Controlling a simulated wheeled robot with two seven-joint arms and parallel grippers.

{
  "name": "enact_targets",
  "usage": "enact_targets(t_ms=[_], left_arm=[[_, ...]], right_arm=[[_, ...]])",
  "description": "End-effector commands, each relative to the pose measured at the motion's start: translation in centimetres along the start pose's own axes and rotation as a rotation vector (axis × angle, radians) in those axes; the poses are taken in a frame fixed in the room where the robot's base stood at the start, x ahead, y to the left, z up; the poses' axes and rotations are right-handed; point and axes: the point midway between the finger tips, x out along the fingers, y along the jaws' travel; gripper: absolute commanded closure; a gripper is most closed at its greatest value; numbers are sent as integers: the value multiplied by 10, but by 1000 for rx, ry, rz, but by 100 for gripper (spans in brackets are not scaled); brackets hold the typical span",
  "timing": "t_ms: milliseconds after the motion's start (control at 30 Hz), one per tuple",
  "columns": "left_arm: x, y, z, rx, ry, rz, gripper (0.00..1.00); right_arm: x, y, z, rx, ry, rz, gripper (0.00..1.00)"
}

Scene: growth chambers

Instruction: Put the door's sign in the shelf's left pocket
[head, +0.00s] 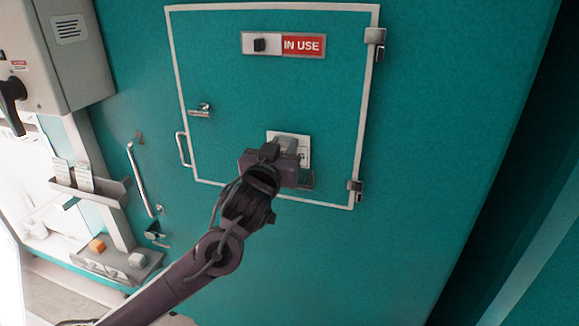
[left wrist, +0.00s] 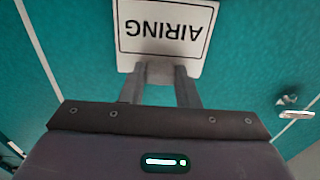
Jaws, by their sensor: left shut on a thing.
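The door's sign (head: 305,151) is a white card in front of the lower part of a teal door (head: 270,95). In the left wrist view the sign (left wrist: 165,43) reads "AIRING" upside down. My left gripper (head: 288,147) is shut on the sign's edge; its two fingers (left wrist: 160,84) also show in the wrist view. The arm hides part of the sign, and I cannot tell whether it touches the door. A grey shelf (head: 104,194) at the left holds two pale cards standing side by side; its pocket insides are hard to see. My right gripper is not in view.
A red and white "IN USE" slider (head: 284,45) sits high on the door. A door handle (head: 184,150) and latch (head: 201,111) are at its left. A long vertical handle (head: 140,180) stands between door and shelf. A lower tray (head: 117,270) carries orange and white blocks.

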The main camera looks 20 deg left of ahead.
Motion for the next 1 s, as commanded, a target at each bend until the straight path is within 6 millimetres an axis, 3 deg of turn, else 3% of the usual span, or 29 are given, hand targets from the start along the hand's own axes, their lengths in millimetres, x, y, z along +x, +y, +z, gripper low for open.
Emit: enact_targets(t_ms=[1000], left_arm=[[1,0,-8,0,0,0,96]], right_arm=[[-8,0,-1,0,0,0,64]])
